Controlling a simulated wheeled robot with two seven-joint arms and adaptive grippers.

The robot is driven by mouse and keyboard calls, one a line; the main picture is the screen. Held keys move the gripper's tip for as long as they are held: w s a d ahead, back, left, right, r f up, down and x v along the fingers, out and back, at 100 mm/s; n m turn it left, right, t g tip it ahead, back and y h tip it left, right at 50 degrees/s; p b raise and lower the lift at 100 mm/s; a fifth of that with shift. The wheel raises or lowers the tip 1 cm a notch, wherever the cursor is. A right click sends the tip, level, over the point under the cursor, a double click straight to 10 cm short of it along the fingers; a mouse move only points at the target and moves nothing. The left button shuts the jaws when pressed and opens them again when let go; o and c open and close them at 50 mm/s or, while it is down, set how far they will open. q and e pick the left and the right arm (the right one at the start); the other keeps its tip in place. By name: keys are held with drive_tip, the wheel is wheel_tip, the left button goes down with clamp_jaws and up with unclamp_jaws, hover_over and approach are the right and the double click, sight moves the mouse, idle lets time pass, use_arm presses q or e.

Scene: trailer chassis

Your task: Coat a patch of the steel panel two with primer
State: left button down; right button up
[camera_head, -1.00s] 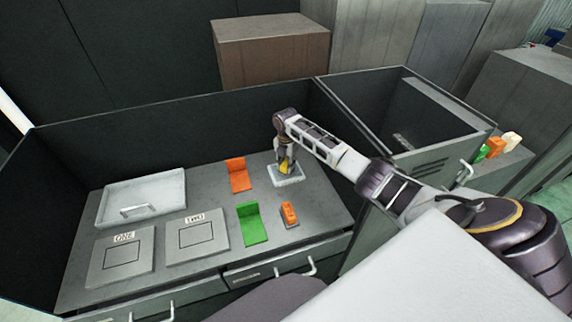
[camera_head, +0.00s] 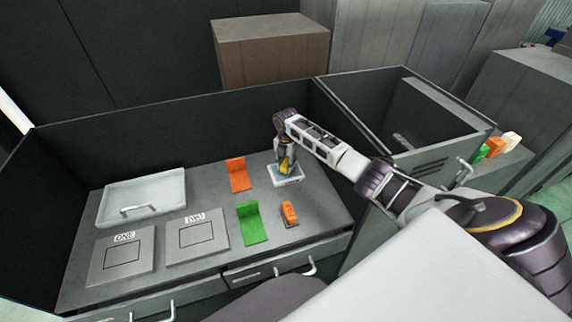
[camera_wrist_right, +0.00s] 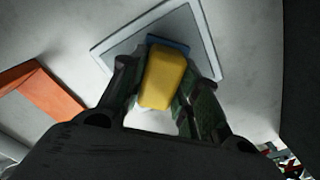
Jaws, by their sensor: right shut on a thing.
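Steel panel two (camera_head: 196,236) lies flat on the bench, a grey plate with a square outline and a TWO label. Panel one (camera_head: 122,256) lies to its left. My right gripper (camera_head: 285,168) is over a small light tray (camera_head: 287,180) at the back right of the bench. It is shut on a yellow block-shaped handle (camera_wrist_right: 163,78), with a blue part beyond it at the tray (camera_wrist_right: 110,47). I cannot tell whether the blue part touches the tray's floor. My left gripper is not in view.
An orange bracket (camera_head: 238,174) and a green bracket (camera_head: 251,223) stand between the panels and the small tray. An orange block (camera_head: 289,213) sits in front of the tray.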

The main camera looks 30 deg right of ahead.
sight(286, 162)
drive_tip(key=shift+s+f, duration=0.1)
drive_tip(key=shift+r+p, duration=2.4)
drive_tip(key=shift+r, duration=0.1)
drive_tip(key=shift+r+p, duration=0.35)
drive_tip(key=shift+r, duration=0.75)
drive_tip(key=shift+m, duration=0.3)
